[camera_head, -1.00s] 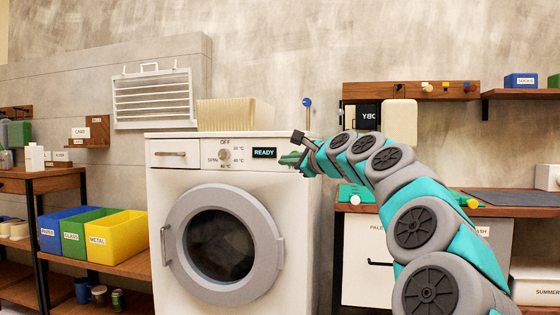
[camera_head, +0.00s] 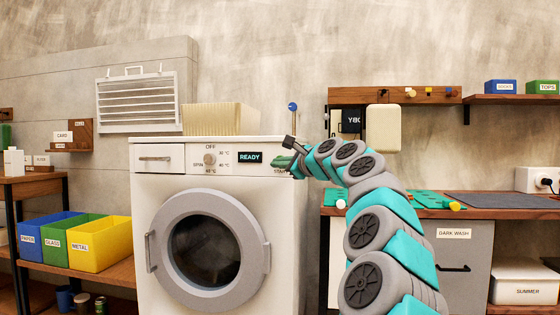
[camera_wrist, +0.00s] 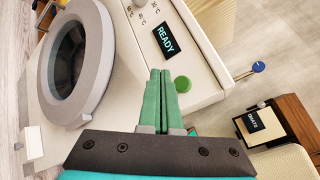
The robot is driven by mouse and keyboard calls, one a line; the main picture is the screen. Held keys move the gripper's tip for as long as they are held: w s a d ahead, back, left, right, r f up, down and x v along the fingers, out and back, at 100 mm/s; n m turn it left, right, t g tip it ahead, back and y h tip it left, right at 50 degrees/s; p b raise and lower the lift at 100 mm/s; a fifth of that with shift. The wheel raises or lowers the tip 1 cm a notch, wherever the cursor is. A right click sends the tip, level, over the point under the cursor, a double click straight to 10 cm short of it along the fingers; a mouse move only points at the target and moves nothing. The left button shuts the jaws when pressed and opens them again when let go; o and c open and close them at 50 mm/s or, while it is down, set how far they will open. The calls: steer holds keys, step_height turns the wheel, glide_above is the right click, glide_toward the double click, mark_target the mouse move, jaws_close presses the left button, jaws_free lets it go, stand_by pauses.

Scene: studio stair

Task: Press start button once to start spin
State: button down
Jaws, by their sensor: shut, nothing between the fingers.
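The white washing machine (camera_head: 200,230) has its round door closed. Its display (camera_head: 250,157) reads READY, and this also shows in the wrist view (camera_wrist: 168,39). A dial (camera_head: 210,160) sits left of the display. The green start button (camera_wrist: 182,84) shows on the panel in the wrist view; in the head view my gripper hides it. My gripper (camera_head: 282,162) is at the panel's right end, above the START label. Its green fingers (camera_wrist: 160,74) are shut and empty, with their tips just beside the button. I cannot tell whether they touch the panel.
A ribbed cream box (camera_head: 218,118) stands on the washer. Right of it is a worktop (camera_head: 400,212) with a wall rack (camera_head: 420,96) above. Blue, green and yellow bins (camera_head: 98,242) are on a shelf at left. A blue-topped peg (camera_head: 293,107) is behind my gripper.

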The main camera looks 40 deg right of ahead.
steer(key=w+d+p, duration=0.2)
steer(key=d+p, duration=0.1)
steer(key=shift+w, duration=0.35)
steer(key=shift+w+d+r+p, duration=0.2)
steer(key=shift+d+p, duration=0.05)
steer(key=shift+p, duration=0.35)
stand_by(1.6)
steer(key=shift+w+d+f+p, duration=0.15)
steer(key=shift+w+d+p, duration=0.35)
steer(key=shift+p, duration=0.3)
stand_by(1.1)
steer(key=shift+s, duration=0.15)
steer(key=shift+s+a, duration=0.55)
steer(key=shift+a, duration=0.15)
steer(key=shift+b, duration=0.3)
